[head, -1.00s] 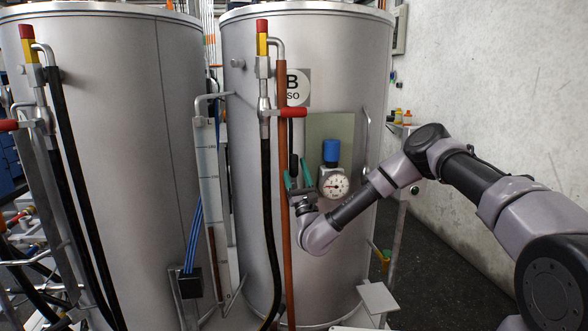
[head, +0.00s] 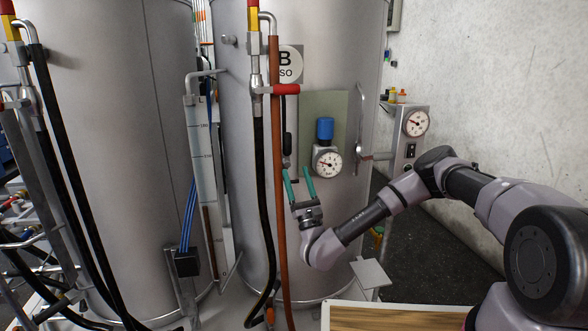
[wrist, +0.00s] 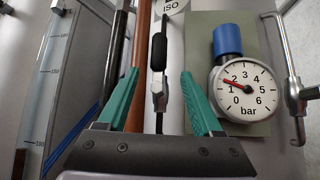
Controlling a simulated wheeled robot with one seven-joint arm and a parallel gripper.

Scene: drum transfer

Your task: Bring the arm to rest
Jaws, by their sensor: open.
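My gripper (head: 298,187) is in front of the right drum (head: 330,80), marked B ISO. Its two green fingers are apart and point upward, with nothing between them. In the wrist view my gripper (wrist: 155,98) shows the same open fingers at the lower middle. Behind them hangs a black-gripped lever (wrist: 158,65) with a metal end; I cannot tell how far it is from the fingertips. A pressure gauge (head: 327,164) with a blue cap (head: 325,128) sits right of the fingers. In the wrist view the gauge (wrist: 244,88) reads between 1 and 2 bar.
An orange-brown pipe (head: 276,150) and a black hose (head: 259,200) run down left of my gripper. A red-handled valve (head: 285,89) is above. A second gauge box (head: 410,130) stands at the right. A wooden board (head: 400,318) lies at the bottom.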

